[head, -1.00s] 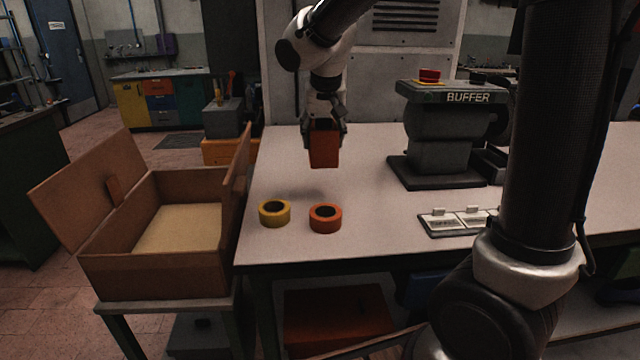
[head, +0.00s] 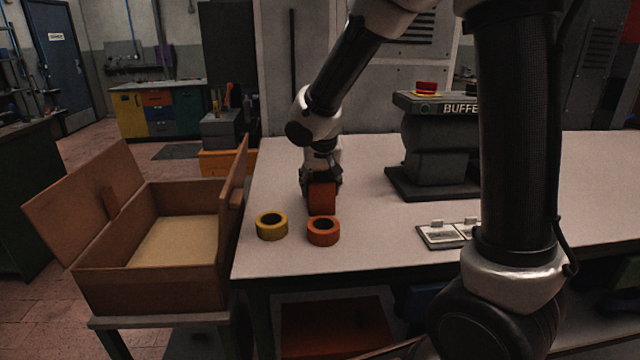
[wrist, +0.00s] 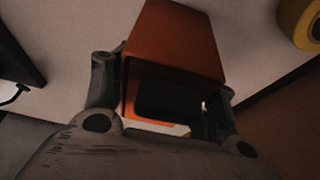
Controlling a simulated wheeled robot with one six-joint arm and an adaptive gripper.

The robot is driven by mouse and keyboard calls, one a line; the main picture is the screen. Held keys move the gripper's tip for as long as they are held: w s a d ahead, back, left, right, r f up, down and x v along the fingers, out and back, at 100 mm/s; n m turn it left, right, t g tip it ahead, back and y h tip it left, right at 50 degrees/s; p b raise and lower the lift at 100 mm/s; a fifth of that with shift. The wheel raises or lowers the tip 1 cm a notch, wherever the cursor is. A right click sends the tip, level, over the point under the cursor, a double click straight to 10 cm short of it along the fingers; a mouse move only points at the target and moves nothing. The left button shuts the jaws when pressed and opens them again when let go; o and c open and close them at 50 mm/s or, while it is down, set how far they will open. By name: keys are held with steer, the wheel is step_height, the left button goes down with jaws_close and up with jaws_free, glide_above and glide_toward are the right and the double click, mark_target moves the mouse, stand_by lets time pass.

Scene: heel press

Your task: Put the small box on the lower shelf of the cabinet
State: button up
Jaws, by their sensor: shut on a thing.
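A small orange-red box (head: 322,197) is held in my gripper (head: 320,186), low over the workbench behind the orange tape roll. In the wrist view the box (wrist: 178,55) fills the space between the two fingers of my gripper (wrist: 165,95). I cannot tell whether the box touches the bench top. No cabinet with a lower shelf can be made out for certain. Under the bench, a dark red thing (head: 335,328) shows in shadow.
A yellow tape roll (head: 271,226) and an orange tape roll (head: 323,231) lie near the bench's front edge. A buffer machine (head: 436,150) and small cards (head: 446,234) are to the right.

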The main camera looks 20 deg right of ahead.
steer(key=o, duration=1)
steer(key=shift+f, duration=0.15)
steer(key=d+v, duration=0.1)
steer(key=v, duration=1.1)
steer(key=s+d+r+n, duration=0.1)
steer(key=s+d+r, duration=0.1)
steer(key=s+d, duration=1)
steer(key=s, duration=0.4)
steer(key=shift+s+d, duration=0.2)
steer(key=shift+o, duration=0.5)
steer(key=s+d+f+n, duration=0.1)
steer(key=s, duration=0.5)
steer(key=shift+d+f+y, duration=0.2)
steer(key=shift+y, duration=0.2)
steer(key=shift+s+f, duration=0.2)
steer(key=shift+s, duration=0.15)
